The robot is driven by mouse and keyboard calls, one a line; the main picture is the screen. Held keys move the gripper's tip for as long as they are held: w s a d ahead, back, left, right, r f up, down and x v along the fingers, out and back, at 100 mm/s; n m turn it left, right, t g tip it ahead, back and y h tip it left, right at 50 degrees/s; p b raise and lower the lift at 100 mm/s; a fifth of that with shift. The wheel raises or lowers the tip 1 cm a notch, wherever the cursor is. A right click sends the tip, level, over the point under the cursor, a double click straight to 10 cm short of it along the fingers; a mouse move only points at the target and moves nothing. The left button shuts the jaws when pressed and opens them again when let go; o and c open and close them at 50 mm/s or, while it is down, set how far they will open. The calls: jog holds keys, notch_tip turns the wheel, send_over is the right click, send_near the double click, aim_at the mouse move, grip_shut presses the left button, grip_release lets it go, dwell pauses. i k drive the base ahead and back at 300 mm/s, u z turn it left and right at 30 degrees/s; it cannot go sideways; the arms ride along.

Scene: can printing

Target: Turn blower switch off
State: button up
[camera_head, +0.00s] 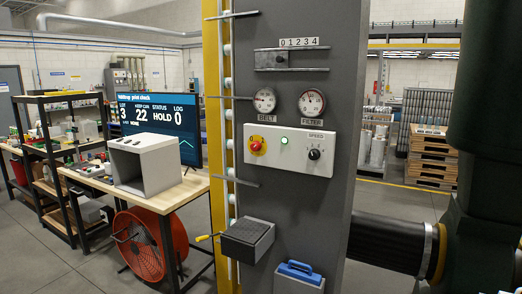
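A white control panel (290,151) is fixed to a dark grey column. It carries a red button on a yellow base (257,146), a lit green lamp (284,141) and a black rotary knob (314,154) under the label SPEED. Below it are a grey box (247,238) with a yellow-tipped lever (208,237) on its left side, and a light grey box with a blue handle (299,273). No legible label names a blower switch, so I cannot tell which control it is. My gripper is not in view.
Gauges marked BELT (264,101) and FILTER (312,103) sit above the panel. A black hose (390,241) and a large dark duct-like body (483,150) fill the right. An orange fan (150,244) stands under the wooden table (175,198) at left.

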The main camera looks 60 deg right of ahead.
aim_at(256, 145)
jog(key=u, duration=0.1)
jog(key=i, duration=0.95)
jog(key=z, duration=0.05)
